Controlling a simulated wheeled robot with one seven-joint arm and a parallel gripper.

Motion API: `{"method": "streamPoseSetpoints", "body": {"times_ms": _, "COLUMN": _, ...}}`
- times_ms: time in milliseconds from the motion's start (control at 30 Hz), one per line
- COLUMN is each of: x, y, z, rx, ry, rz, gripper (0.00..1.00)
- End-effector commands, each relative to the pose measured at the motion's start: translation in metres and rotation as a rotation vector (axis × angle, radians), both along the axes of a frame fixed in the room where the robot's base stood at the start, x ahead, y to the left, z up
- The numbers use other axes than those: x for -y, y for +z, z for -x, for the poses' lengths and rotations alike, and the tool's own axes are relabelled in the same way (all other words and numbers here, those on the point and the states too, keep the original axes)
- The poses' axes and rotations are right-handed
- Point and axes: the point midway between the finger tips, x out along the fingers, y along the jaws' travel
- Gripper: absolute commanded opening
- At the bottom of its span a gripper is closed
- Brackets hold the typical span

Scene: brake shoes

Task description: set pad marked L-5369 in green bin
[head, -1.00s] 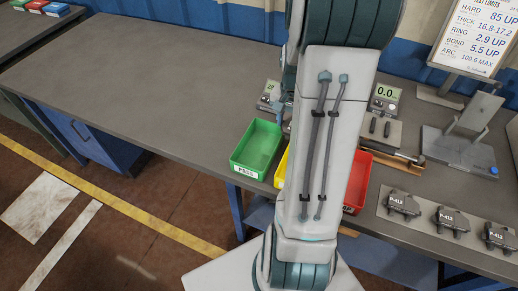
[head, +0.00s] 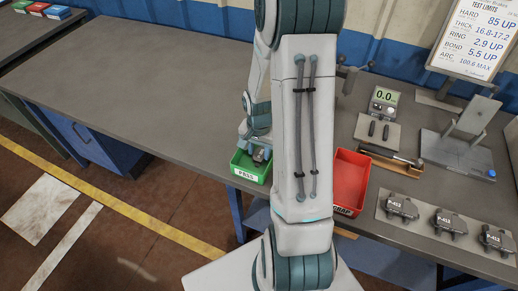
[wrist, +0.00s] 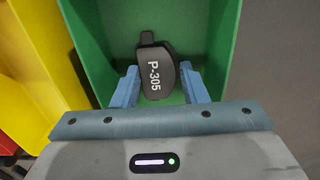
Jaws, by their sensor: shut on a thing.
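A dark brake pad (wrist: 154,76) is between the two blue fingers of my gripper (wrist: 160,86) in the wrist view. Its white marking reads P-305, not L-5369. My gripper is shut on it, inside or just above the green bin (wrist: 222,22). In the head view, my gripper (head: 258,152) is over the green bin (head: 238,171), which is labelled PASS. Whether the pad touches the bin floor cannot be told. No pad marked L-5369 is readable in view.
A yellow bin (wrist: 28,82) adjoins the green one; my arm hides it in the head view. A red scrap bin (head: 348,178) stands right of my arm. The table's left part is clear.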

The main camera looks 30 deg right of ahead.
Motion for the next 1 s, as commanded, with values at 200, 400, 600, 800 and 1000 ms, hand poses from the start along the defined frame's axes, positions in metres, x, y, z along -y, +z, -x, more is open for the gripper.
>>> {"method": "streamPoseSetpoints", "body": {"times_ms": 200, "x": 0.0, "y": -0.001, "z": 0.0, "rx": 0.001, "ry": 0.0, "rz": 0.001, "gripper": 0.12}}
{"method": "streamPoseSetpoints", "body": {"times_ms": 400, "x": 0.0, "y": -0.003, "z": 0.0, "rx": 0.0, "ry": 0.0, "rz": 0.0, "gripper": 0.61}}
{"method": "streamPoseSetpoints", "body": {"times_ms": 600, "x": 0.0, "y": -0.002, "z": 0.0, "rx": 0.0, "ry": 0.0, "rz": 0.0, "gripper": 0.61}}
{"method": "streamPoseSetpoints", "body": {"times_ms": 800, "x": 0.001, "y": 0.005, "z": -0.001, "rx": 0.003, "ry": -0.001, "rz": 0.002, "gripper": 0.61}}
{"method": "streamPoseSetpoints", "body": {"times_ms": 1000, "x": 0.001, "y": 0.036, "z": -0.001, "rx": 0.006, "ry": -0.001, "rz": 0.003, "gripper": 0.61}}
